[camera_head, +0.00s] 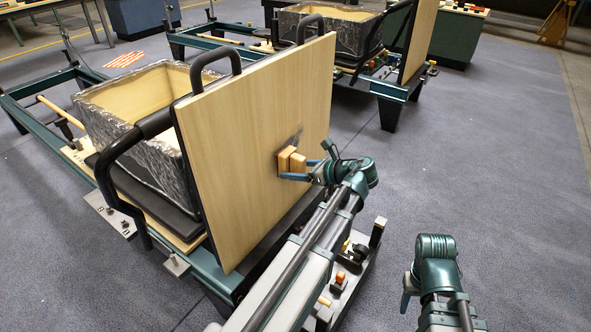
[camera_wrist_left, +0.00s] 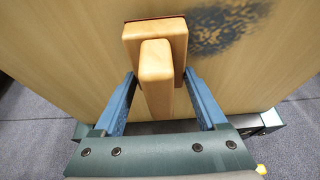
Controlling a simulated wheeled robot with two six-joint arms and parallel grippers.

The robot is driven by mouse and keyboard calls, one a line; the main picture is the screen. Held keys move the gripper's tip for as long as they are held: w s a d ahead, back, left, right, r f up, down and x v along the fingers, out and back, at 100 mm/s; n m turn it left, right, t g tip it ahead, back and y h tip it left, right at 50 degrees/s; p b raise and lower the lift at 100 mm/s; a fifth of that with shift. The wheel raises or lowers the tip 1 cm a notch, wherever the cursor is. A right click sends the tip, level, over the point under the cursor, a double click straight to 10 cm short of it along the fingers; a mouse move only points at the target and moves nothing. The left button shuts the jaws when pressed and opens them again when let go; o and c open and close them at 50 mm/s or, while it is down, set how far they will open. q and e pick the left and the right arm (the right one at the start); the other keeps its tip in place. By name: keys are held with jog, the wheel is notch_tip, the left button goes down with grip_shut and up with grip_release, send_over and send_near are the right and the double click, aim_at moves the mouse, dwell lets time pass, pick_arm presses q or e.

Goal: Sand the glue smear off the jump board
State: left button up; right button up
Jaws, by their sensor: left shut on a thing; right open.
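The jump board (camera_head: 250,130) is a tall pale wooden panel standing upright at the end of the nearest reformer. The glue smear shows as a dark grey speckled patch on the board in the left wrist view (camera_wrist_left: 230,28), and as a small dark mark in the head view (camera_head: 297,136). My left gripper (camera_head: 305,169) is shut on the handle of a wooden sanding block (camera_wrist_left: 155,50). The block is at the board's face, seemingly touching it, just left of the smear. My right gripper (camera_head: 407,290) is open and away from the board; its fingers are mostly hidden.
A foil-wrapped open box (camera_head: 150,165) sits on the reformer behind the board. A small rack (camera_head: 345,275) with coloured items stands below my left arm. A second reformer (camera_head: 395,95) with its own board stands behind. The floor (camera_head: 500,170) at right is clear.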

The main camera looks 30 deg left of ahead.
pick_arm(q)
jog(key=shift+w+a, duration=0.1)
jog(key=shift+a, duration=0.85)
jog(key=shift+w+d, duration=0.15)
jog(key=shift+w, duration=0.75)
jog(key=shift+w+d, duration=0.1)
jog(key=shift+w, duration=0.8)
jog(key=shift+w, duration=0.1)
jog(key=shift+w, duration=1.75)
jog(key=shift+w, duration=0.1)
jog(key=shift+w+d, duration=0.2)
jog(key=shift+w, duration=1.5)
